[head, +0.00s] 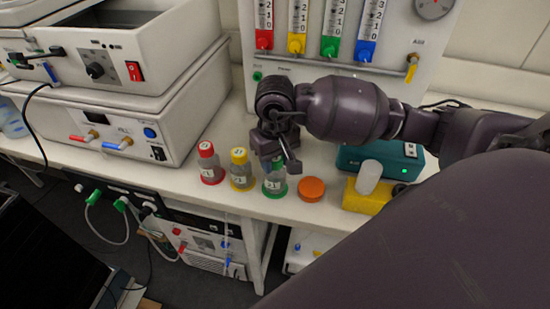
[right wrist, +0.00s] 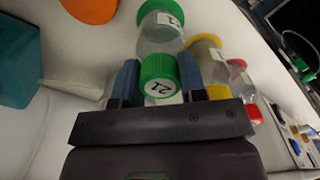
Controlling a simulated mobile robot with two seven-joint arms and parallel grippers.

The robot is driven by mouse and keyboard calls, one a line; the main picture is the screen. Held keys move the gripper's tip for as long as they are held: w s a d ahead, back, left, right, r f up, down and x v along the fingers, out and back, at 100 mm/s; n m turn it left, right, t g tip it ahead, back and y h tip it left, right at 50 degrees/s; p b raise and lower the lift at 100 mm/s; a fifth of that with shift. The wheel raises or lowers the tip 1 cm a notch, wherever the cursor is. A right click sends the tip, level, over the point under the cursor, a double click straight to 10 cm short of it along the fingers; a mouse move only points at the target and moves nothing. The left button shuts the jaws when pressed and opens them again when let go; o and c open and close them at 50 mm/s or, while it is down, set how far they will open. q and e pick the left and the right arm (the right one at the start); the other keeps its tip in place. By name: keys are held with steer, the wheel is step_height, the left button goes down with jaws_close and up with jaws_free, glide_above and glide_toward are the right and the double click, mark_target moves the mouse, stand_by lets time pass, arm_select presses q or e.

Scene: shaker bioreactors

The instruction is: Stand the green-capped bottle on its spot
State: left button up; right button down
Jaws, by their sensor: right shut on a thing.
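The green-capped bottle (head: 274,181) is clear and labelled, and looks upright on the white bench. A green ring, its spot (head: 276,194), shows around its base; I cannot tell whether the base touches it. My right gripper (head: 279,163) is over the bottle and hides its cap in the head view. In the right wrist view the green cap (right wrist: 158,74) is between the two blue fingers of my right gripper (right wrist: 158,82), which is shut on it. The clear body stretches beyond the cap to the green spot (right wrist: 160,8). My left gripper is not in view.
A yellow-capped bottle (head: 240,170) and a red-capped bottle (head: 209,162) stand close by on the left. An orange disc (head: 311,189) lies just right. A yellow block (head: 364,198) and teal box (head: 382,160) are farther right. The bench's front edge is near.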

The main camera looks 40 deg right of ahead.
steer(key=shift+f, duration=0.15)
steer(key=c, duration=0.7)
jaws_free()
steer(key=shift+w+r, duration=0.1)
steer(key=shift+r, duration=0.35)
step_height(320, 180, up, 11)
steer(key=shift+r+b, duration=0.2)
steer(key=shift+b, duration=0.3)
